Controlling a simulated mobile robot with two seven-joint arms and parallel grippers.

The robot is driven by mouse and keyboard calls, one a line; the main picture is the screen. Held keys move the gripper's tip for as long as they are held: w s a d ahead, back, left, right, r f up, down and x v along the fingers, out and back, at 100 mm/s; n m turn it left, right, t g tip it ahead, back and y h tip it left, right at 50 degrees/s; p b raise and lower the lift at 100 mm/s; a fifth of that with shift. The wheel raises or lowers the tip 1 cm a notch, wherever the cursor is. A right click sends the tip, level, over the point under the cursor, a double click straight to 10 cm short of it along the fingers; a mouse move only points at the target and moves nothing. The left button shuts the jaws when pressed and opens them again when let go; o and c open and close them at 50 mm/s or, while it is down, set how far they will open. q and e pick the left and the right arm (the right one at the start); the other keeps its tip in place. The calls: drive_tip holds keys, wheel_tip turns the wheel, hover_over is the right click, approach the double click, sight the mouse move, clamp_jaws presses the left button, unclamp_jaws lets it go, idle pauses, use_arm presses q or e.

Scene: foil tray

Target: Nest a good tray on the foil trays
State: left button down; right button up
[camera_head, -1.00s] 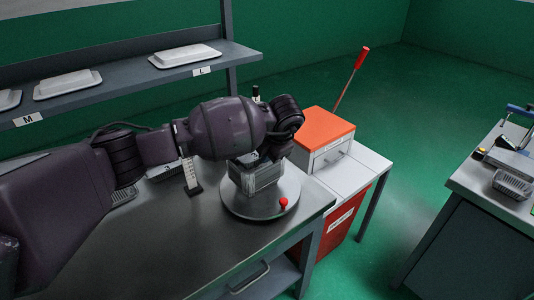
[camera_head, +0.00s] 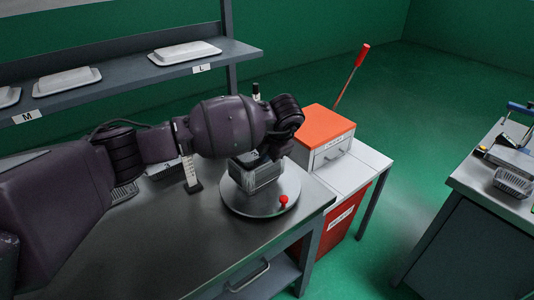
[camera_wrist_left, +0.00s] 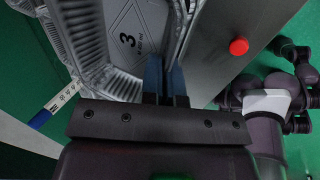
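A silver foil tray (camera_head: 262,178) is at the round grey turntable (camera_head: 245,204) on the bench in the head view. In the left wrist view, this foil tray (camera_wrist_left: 130,42) shows ribbed walls and a floor embossed with a "3". My left gripper (camera_wrist_left: 166,62) reaches down from above; its blue fingertips are close together at the tray's side wall, with the thin wall seemingly between them. The arm hides part of the tray in the head view. I cannot tell whether it touches what is below. Other foil trays (camera_head: 125,192) lie left on the bench, partly behind my arm. My right gripper is not in view.
A red knob (camera_head: 283,200) sits on the turntable's edge. An upright scale (camera_head: 191,174) stands left of it. An orange-lidded box (camera_head: 328,128) stands to the right. White lidded trays (camera_head: 185,53) are on the shelf behind. The front bench top is clear.

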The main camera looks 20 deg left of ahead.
use_arm(q)
drive_tip(key=shift+r, duration=0.2)
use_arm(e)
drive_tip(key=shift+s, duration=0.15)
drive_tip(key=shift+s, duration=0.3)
use_arm(q)
drive_tip(key=c, duration=1.3)
unclamp_jaws()
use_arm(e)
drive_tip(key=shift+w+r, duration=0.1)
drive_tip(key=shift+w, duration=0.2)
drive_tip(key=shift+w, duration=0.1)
use_arm(q)
drive_tip(key=shift+s+d+r, duration=0.1)
drive_tip(key=shift+r, duration=0.3)
drive_tip(key=v, duration=1)
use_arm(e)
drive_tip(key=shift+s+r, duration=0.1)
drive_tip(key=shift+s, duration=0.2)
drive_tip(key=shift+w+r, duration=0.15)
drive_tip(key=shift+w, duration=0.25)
